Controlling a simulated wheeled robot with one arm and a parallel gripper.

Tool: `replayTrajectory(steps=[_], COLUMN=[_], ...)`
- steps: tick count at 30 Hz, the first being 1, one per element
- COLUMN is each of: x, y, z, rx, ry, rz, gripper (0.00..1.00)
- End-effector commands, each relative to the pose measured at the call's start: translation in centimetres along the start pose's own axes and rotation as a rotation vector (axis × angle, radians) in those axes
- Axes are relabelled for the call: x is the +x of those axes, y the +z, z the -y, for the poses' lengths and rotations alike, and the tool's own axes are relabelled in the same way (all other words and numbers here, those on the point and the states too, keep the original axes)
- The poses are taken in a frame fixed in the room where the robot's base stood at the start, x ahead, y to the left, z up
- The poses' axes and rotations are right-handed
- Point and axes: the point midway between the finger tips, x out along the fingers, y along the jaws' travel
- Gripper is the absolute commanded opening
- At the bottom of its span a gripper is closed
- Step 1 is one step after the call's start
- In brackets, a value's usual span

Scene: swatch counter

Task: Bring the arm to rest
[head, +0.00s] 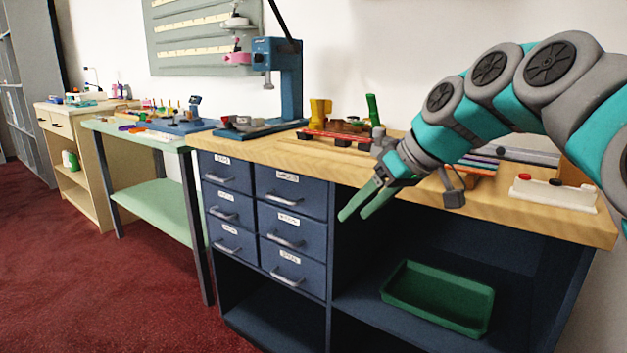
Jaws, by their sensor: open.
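My gripper (362,201) is in the head view, right of the middle. Its two green fingers are apart, with nothing seen between them. It points down and to the left, in front of the front edge of the wooden-topped workbench (262,150). My teal and grey arm (490,110) reaches in from the right edge, bent in an arch above the bench's right part.
The workbench holds a blue press (289,85), a red rack (334,138) and a white block (552,195). Blue drawers (289,233) are below, and a green tray (438,297) is on the shelf. A green table (150,190) stands left. Red carpet in front is clear.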

Motion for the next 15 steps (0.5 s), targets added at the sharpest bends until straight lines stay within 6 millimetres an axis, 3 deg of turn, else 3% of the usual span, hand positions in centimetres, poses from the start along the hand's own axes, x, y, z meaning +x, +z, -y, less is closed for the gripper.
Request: replayTrajectory(steps=[6, 11, 15], x=[3.8, 5.7, 6.8], y=[8.9, 16.6, 23.9], z=[4.1, 5.8, 6.8], rx=[0.123, 0.236, 0.352], ry=[0.056, 0.127, 0.205], rz=[0.2, 0.34, 0.454], gripper=[0.59, 0.59, 0.59])
